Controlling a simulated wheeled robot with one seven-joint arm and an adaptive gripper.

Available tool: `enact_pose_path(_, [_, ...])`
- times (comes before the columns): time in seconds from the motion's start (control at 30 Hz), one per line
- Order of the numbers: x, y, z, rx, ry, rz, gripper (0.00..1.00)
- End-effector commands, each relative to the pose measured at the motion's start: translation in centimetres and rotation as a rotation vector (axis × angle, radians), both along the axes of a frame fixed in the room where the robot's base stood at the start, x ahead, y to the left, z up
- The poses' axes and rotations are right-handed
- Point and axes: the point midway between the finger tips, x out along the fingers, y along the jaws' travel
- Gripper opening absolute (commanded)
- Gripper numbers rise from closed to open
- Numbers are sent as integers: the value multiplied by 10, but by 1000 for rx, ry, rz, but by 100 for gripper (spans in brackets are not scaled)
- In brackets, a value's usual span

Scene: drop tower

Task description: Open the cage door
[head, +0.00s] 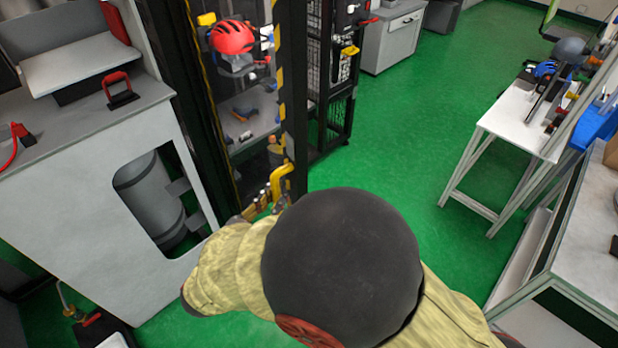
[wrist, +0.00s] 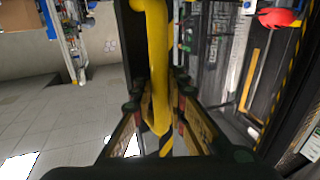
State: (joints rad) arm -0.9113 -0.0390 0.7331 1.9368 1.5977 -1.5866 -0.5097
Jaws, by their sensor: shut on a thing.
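The cage door (head: 294,90) belongs to a tall black tower with yellow-and-black striped edges. Its yellow bar handle (head: 285,180) is low on the front edge, just beyond my arm. In the wrist view the handle (wrist: 155,50) runs down from the top centre between my fingers. My gripper (wrist: 160,105) is shut on the handle. I cannot tell whether the door stands ajar.
A red helmet (head: 233,37) is inside the tower. A grey cabinet (head: 90,150) stands close on the left. A white table (head: 515,115) and a grey bench (head: 585,235) are on the right. The green floor (head: 420,130) between is clear.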

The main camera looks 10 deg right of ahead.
Motion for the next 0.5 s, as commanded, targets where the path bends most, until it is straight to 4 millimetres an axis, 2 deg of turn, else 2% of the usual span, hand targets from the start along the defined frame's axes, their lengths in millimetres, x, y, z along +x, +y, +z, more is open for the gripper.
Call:
enact_pose_path(0.03, [-4,12,0,-5,4,-1,0])
enact_pose_path(0.2, [-10,42,-2,-6,5,-3,0])
enact_pose_path(0.5, [-14,63,-2,-6,5,-6,0])
